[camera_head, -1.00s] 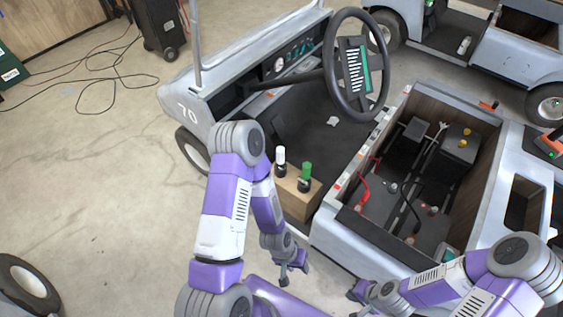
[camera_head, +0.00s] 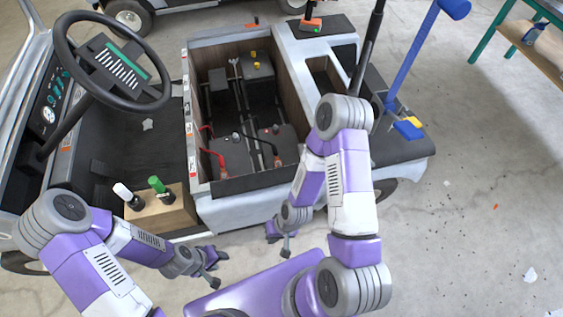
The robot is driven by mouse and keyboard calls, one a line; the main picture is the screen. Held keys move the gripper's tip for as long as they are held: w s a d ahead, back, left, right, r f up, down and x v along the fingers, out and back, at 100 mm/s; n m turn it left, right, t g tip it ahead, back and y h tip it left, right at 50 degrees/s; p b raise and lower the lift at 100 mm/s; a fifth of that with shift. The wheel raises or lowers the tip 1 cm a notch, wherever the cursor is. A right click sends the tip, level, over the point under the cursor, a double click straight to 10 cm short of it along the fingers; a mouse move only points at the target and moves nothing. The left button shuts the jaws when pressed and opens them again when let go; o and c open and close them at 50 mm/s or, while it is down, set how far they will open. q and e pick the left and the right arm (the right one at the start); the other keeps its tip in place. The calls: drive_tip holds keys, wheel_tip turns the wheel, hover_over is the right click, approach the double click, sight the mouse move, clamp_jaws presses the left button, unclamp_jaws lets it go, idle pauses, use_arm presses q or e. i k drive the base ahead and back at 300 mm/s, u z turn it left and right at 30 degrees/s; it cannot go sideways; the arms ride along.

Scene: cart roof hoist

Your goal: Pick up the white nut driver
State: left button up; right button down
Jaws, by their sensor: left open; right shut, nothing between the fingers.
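The white nut driver (camera_head: 127,195) stands in a wooden block (camera_head: 165,216) on the cart's floor edge, its white handle up and tilted left in the picture. A green-handled driver (camera_head: 160,188) stands beside it in the same block. My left gripper (camera_head: 212,267) is open and empty, low in front of the cart, to the right of and below the block. My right gripper (camera_head: 279,239) is shut and empty, near the cart's side below the battery bay. Neither gripper touches the white driver.
The steering wheel (camera_head: 112,62) overhangs the cart floor behind the block. The open battery bay (camera_head: 250,184) lies to the right, with batteries and cables. An orange tool (camera_head: 311,24) lies on the cart's back. The concrete floor at right is mostly clear.

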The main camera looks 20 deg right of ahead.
sight(118, 189)
drive_tip(key=k, duration=0.5)
drive_tip(key=u, duration=1.85)
drive_tip(key=i, duration=1.3)
drive_tip(key=z, duration=2.05)
drive_tip(key=i, duration=0.55)
drive_tip(key=z, duration=0.05)
